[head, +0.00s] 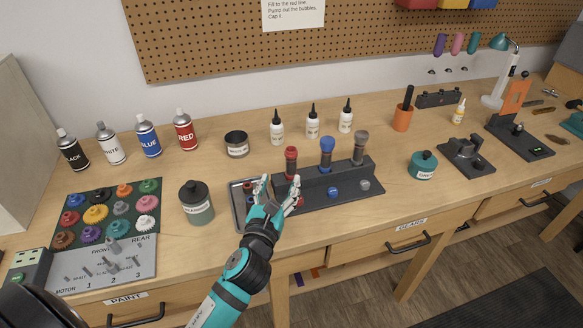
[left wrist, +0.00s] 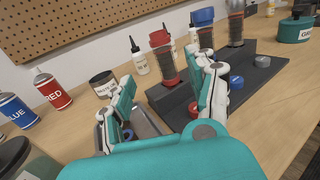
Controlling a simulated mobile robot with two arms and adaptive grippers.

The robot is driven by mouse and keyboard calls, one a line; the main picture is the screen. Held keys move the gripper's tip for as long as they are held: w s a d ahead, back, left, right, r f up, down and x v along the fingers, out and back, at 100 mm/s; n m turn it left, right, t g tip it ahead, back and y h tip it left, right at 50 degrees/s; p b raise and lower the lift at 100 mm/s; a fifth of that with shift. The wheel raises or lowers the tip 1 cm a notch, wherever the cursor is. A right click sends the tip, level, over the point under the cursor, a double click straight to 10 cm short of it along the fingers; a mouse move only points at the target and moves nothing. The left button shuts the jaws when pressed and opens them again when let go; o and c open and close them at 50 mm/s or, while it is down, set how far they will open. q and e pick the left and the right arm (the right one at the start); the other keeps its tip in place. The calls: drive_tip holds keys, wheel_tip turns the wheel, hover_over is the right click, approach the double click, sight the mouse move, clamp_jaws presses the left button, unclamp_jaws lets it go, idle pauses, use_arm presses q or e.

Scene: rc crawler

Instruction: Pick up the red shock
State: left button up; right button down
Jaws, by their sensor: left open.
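The red shock (head: 291,160) stands upright at the left end of a dark stand (head: 325,182), beside a blue shock (head: 326,152) and a grey one (head: 360,147). In the left wrist view the red shock (left wrist: 164,58) is just beyond and between the fingers, apart from them. My left gripper (head: 280,190) is open and empty, in front of the stand's left end; it also shows in the left wrist view (left wrist: 165,95). My right gripper is not in view.
A grey metal tray (head: 237,205) lies left of the stand, partly hidden by my gripper. A dark-lidded jar (head: 196,203) stands farther left. White bottles (head: 277,129) stand behind the stand. Red, blue and grey caps sit on the stand's front ledge.

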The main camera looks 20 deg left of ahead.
sight(290, 165)
use_arm(q)
drive_tip(key=w, duration=0.3)
drive_tip(key=shift+w+a, duration=0.25)
drive_tip(key=shift+a, duration=0.1)
drive_tip(key=w+p, duration=0.1)
drive_tip(key=w, duration=0.3)
drive_tip(key=shift+w+a+f, duration=0.1)
drive_tip(key=shift+w, duration=0.2)
drive_tip(key=shift+w+a+f, duration=0.1)
drive_tip(key=shift+w, duration=0.15)
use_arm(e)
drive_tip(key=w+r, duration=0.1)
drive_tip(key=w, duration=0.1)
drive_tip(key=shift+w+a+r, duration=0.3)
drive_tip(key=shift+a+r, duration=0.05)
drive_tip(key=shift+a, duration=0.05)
use_arm(q)
drive_tip(key=shift+s, duration=0.1)
drive_tip(key=shift+c, duration=0.4)
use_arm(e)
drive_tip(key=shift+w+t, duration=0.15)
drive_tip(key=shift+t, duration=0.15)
use_arm(q)
drive_tip(key=c, duration=0.7)
clamp_jaws()
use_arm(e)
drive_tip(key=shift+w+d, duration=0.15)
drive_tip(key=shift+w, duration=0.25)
